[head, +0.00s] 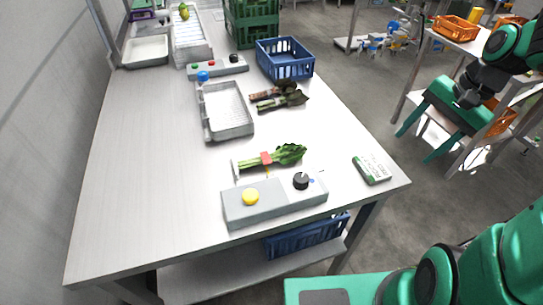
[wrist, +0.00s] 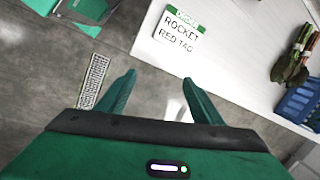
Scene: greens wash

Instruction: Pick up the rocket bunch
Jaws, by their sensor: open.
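A leafy green bunch with a red tag (head: 266,158) lies on the table behind the grey control box in the head view. A card (head: 372,169) lies near the table's right edge; in the wrist view it reads "ROCKET RED TAG" (wrist: 178,30). My gripper (head: 413,147) is open and empty, off the table's right side, with its fingers pointing down and left. In the wrist view nothing is between the fingers (wrist: 159,78). Darker bunches (head: 279,97) lie farther back, and dark leaves also show at the wrist view's right edge (wrist: 292,68).
The grey control box (head: 275,206) has a yellow button and black knob. A pale tray (head: 207,122) stands behind the red-tagged bunch. Blue (head: 285,64) and green (head: 237,30) crates stand farther back. The table's left side is clear.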

